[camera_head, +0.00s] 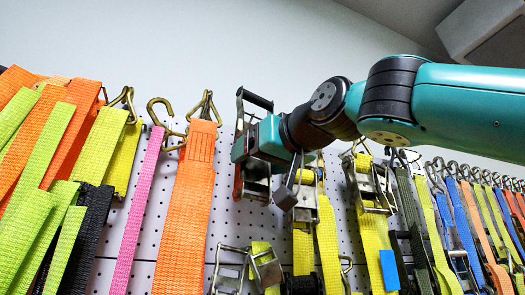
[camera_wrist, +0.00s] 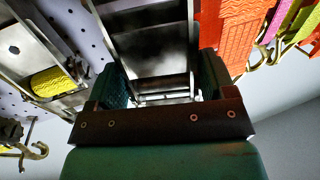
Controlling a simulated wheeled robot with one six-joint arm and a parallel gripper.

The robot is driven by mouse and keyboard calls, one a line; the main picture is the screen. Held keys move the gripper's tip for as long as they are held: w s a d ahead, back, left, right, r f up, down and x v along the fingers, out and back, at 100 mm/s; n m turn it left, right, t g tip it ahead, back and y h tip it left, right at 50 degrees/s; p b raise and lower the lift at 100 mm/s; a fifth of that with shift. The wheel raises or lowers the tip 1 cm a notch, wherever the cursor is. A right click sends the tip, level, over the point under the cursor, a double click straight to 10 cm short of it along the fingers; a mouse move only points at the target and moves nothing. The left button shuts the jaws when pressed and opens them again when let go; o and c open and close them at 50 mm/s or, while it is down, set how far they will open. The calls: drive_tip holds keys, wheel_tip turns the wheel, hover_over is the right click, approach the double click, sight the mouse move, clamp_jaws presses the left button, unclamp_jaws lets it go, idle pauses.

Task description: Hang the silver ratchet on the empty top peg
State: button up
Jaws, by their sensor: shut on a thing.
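My gripper (camera_head: 258,140) is teal and up against the pegboard wall, right of a wide orange strap. It is shut on the silver ratchet (camera_head: 256,182), a metal frame with a black bar at its top, which shows above and below the jaws. In the wrist view, the ratchet's dark, shiny metal body (camera_wrist: 150,48) lies between the two teal fingers of my gripper (camera_wrist: 162,85). I cannot make out the empty top peg; my gripper and arm cover part of the wall there. Whether the ratchet touches the wall cannot be told.
The perforated pegboard (camera_head: 222,215) is crowded with straps. A wide orange strap (camera_head: 188,215) and a pink strap (camera_head: 138,205) hang to the left. Yellow-strapped ratchets (camera_head: 372,190) hang to the right; another (camera_wrist: 48,82) is close beside my gripper. Plain wall is above.

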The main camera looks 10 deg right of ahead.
drive_tip(key=shift+w+a+p, duration=0.15)
drive_tip(key=shift+w+p, duration=0.1)
drive_tip(key=shift+w, duration=0.45)
drive_tip(key=shift+w+a+p, duration=0.1)
drive_tip(key=shift+w+p, duration=0.1)
drive_tip(key=shift+w, duration=0.5)
drive_tip(key=shift+w+a+f+b, duration=0.15)
drive_tip(key=shift+w+f+b, duration=0.35)
drive_tip(key=shift+w+f, duration=0.2)
drive_tip(key=o, duration=1.4)
drive_tip(key=shift+f, duration=0.2)
drive_tip(key=b+v, duration=0.6)
drive_tip(key=v, duration=1.1)
drive_tip(key=shift+b, duration=0.4)
